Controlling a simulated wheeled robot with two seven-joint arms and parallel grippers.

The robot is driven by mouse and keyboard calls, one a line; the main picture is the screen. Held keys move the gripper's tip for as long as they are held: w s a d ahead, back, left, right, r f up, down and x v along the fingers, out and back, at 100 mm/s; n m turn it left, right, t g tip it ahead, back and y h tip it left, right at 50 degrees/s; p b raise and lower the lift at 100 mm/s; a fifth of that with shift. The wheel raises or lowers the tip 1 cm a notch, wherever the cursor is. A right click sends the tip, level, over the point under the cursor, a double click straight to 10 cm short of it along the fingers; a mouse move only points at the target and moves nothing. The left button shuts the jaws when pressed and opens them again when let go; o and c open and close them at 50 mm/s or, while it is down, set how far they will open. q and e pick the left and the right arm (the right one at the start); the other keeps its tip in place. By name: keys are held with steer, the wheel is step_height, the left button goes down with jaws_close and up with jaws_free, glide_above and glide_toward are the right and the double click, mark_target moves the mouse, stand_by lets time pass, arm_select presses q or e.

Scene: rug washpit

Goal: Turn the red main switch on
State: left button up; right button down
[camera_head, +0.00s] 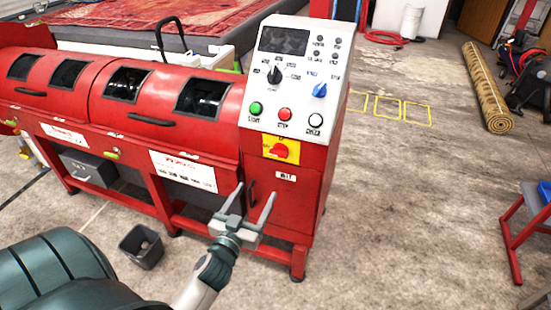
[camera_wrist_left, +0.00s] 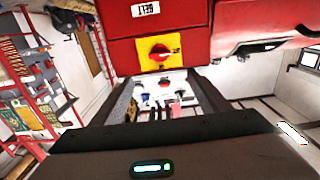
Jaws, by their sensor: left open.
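The red main switch (camera_head: 281,150) is a rotary knob on a yellow plate on the front of the red machine, below the white control panel. In the left wrist view, where the machine appears upside down, the switch (camera_wrist_left: 159,53) shows beyond my fingers. Its knob seems to lie roughly sideways; I cannot read its on or off mark. My left gripper (camera_head: 256,196) is open and empty, in front of the machine and below the switch, not touching it. Its two fingers also show spread in the left wrist view (camera_wrist_left: 165,97). My right gripper is not in view.
The white control panel (camera_head: 297,75) has green, red and white buttons, a black knob and a blue knob. A black door handle (camera_head: 251,193) is close beside my left fingers. A small dark bin (camera_head: 141,246) stands on the floor. Floor to the right is mostly clear.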

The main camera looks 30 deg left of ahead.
mark_target(278, 155)
arm_select(q)
steer(key=shift+w, duration=0.15)
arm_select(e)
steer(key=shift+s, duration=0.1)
arm_select(q)
steer(key=p+x, duration=0.2)
steer(key=x, duration=1.3)
steer(key=shift+w+p, duration=0.4)
steer(key=shift+w+a, duration=0.15)
steer(key=shift+w, duration=0.5)
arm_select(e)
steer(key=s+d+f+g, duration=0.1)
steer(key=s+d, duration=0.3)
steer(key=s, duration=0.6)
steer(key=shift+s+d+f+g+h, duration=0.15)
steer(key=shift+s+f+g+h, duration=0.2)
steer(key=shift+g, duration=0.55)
arm_select(q)
steer(key=c, duration=0.9)
steer(key=shift+c, duration=0.7)
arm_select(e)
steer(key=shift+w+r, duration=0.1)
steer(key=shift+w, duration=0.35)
